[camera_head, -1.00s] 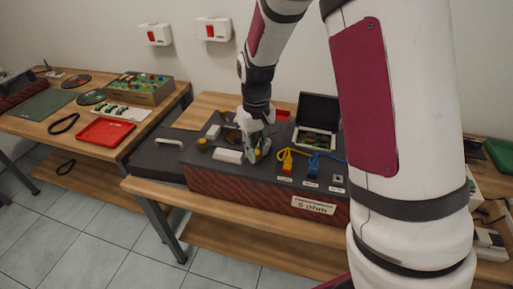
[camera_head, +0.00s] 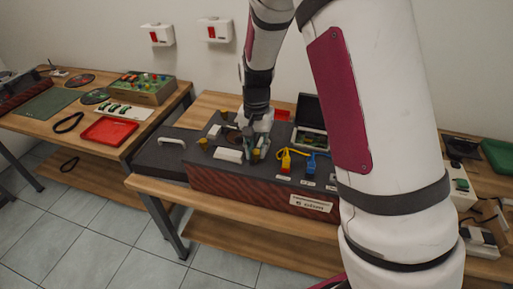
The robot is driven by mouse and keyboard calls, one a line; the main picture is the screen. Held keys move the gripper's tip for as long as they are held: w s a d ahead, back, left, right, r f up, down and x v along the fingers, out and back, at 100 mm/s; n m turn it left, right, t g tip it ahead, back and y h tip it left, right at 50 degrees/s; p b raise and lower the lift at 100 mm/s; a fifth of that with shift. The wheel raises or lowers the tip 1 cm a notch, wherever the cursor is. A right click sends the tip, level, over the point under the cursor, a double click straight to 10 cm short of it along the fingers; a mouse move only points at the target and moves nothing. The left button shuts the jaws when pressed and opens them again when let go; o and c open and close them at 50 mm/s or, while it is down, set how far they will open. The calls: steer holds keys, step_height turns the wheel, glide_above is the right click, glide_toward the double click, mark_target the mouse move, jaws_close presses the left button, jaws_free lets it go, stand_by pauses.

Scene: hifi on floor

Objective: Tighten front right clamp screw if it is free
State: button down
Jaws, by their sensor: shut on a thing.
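The hifi unit (camera_head: 240,183) is a dark box with a reddish patterned front, standing on the wooden bench. Yellow clamp screws show on its top: one at the front left (camera_head: 203,142) and one further back (camera_head: 225,115). My gripper (camera_head: 256,153) points down at the front right of the clamp area. It is shut on a small yellow knob, the front right clamp screw (camera_head: 256,153), which is mostly hidden between the fingers. How far the screw is turned in cannot be told. A white block (camera_head: 228,155) lies just left of my gripper.
Yellow and blue cable plugs (camera_head: 285,160) stand right of my gripper. An open dark case (camera_head: 311,120) is behind them. A dark lid with a white handle (camera_head: 170,142) is at the left. A red tray (camera_head: 108,130) lies on the left bench. My large arm link covers the right side.

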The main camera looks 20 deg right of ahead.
mark_target(256, 151)
stand_by(0.3)
steer(key=c, duration=1.4)
jaws_free()
steer(key=shift+r, duration=0.1)
step_height(256, 151, up, 12)
steer(key=shift+f, duration=0.1)
